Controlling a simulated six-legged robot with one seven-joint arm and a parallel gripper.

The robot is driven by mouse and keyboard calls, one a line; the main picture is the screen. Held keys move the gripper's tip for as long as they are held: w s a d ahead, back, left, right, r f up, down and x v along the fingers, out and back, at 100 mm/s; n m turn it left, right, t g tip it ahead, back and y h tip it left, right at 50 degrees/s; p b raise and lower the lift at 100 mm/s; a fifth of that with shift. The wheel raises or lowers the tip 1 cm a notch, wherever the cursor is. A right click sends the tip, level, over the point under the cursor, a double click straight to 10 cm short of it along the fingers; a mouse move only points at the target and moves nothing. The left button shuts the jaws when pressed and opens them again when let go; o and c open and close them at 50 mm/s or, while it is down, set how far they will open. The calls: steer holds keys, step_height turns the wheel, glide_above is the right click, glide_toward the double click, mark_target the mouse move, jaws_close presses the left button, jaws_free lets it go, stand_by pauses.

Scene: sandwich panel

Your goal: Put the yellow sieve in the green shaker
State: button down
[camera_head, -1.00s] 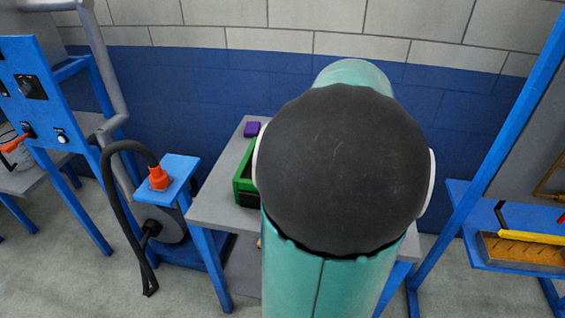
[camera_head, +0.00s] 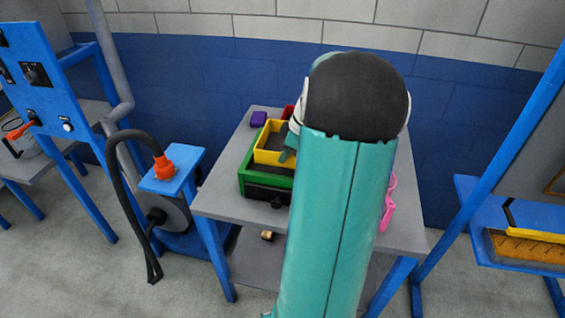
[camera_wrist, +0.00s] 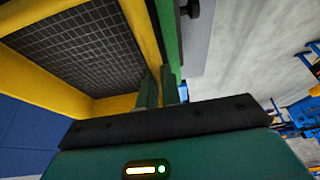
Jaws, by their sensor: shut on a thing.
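The yellow sieve (camera_head: 267,157) is at the green shaker (camera_head: 266,181) on the grey table, its frame showing above the shaker's green rim. I cannot tell whether it is fully seated. In the wrist view the sieve's yellow wall (camera_wrist: 142,32) and dark mesh fill the upper left, and the green shaker edge (camera_wrist: 168,38) runs right alongside that wall. My gripper (camera_head: 287,156) is shut on the sieve's near right wall; its two fingers (camera_wrist: 160,86) also show in the wrist view. My arm hides the right side of the sieve and shaker.
A purple block (camera_head: 258,118) and a red thing (camera_head: 288,112) lie behind the shaker on the table (camera_head: 218,193). A pink thing (camera_head: 388,205) lies at the right, partly behind my arm. A blue stand with an orange fitting (camera_head: 164,167) and black hose is at the left.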

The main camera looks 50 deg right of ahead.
steer(key=shift+w+d+f, duration=0.3)
steer(key=shift+w+f, duration=0.2)
steer(key=shift+f, duration=0.2)
steer(key=shift+w+d+f, duration=0.1)
steer(key=shift+w+f, duration=0.05)
steer(key=shift+f, duration=0.75)
steer(key=shift+w+f, duration=0.1)
steer(key=shift+f, duration=0.75)
steer(key=c, duration=1.9)
jaws_free()
steer(key=shift+f, duration=0.15)
